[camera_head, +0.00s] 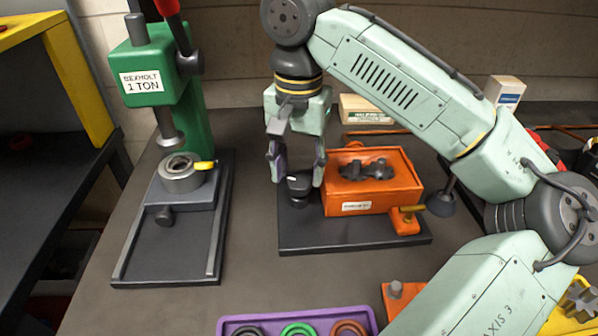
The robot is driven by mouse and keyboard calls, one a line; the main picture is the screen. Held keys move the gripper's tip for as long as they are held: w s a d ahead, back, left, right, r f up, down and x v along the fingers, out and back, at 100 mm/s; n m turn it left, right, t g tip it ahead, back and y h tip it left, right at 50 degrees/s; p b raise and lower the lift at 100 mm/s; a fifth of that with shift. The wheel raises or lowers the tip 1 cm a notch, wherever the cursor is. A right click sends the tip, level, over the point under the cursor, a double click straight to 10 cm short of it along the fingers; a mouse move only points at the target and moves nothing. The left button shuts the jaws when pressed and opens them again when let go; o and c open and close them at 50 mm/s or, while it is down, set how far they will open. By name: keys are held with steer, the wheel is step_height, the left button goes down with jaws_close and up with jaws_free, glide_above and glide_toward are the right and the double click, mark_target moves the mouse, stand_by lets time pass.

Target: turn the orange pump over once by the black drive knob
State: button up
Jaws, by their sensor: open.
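The orange pump (396,190) is a box-shaped body with a pale label on its front, standing on a dark base plate (350,236). A black drive knob (299,187) sticks out at its left side, low over the plate. An orange valve-like fitting (405,220) is at its lower right corner. My gripper (296,176) comes down from above at the knob, its fingers apart on the left and right of it. Whether the fingers touch the knob cannot be told.
A green press (150,80) labelled 1 TON stands on the left with a metal ring (181,174) on its bed. A purple tray (230,326) with colored rings is at the front. A cardboard box (364,109) lies behind the pump. My arm covers much of the right side.

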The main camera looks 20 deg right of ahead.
steer(key=shift+f, duration=0.95)
steer(key=shift+c, duration=0.2)
steer(key=c, duration=0.8)
